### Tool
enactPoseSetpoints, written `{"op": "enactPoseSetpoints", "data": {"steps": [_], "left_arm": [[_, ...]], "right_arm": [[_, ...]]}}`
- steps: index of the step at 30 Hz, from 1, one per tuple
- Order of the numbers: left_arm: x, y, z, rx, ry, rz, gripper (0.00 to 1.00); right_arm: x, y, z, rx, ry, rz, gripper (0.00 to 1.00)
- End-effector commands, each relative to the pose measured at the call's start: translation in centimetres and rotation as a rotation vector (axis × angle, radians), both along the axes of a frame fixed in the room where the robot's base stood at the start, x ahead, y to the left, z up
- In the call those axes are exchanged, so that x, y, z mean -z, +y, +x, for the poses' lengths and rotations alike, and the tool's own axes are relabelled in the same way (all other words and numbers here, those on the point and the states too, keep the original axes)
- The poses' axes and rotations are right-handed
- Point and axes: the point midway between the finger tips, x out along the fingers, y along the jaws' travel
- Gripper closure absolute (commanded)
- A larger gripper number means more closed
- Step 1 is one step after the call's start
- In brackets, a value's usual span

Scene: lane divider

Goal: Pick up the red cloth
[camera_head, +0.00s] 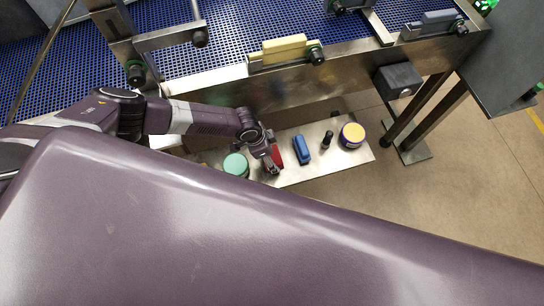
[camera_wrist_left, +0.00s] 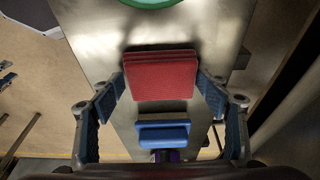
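The red cloth (camera_wrist_left: 160,78) is a folded, flat, layered block on the metal shelf (camera_wrist_left: 90,30). In the left wrist view it lies between the two fingers of my left gripper (camera_wrist_left: 160,92), one finger on each side. The fingers are spread, with a small gap showing beside the cloth. In the head view the red cloth (camera_head: 278,155) is partly hidden by my left gripper (camera_head: 271,164), which is right over it. My right gripper is in neither view.
A green-lidded jar (camera_head: 236,165) stands left of the cloth. The conveyor's metal side (camera_head: 270,95) rises behind and above the shelf.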

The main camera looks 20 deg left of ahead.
Motion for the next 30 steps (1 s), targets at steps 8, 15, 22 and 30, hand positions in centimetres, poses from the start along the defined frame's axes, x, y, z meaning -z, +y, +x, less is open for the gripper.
{"op": "enactPoseSetpoints", "data": {"steps": [8, 15, 22, 30], "left_arm": [[0.0, 0.0, 0.0, 0.0, 0.0, 0.0, 0.59], [-0.2, 0.0, 0.0, -0.001, 0.0, 0.0, 0.59], [-1.5, 0.0, 0.0, -0.002, 0.0, 0.0, 0.59], [-5.0, -0.1, -0.1, -0.005, 0.001, 0.001, 0.59]], "right_arm": [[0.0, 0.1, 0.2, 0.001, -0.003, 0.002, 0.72], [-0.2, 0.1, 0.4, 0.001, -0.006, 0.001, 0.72], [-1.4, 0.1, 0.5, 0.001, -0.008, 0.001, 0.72], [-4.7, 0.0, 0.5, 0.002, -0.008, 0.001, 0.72]]}}
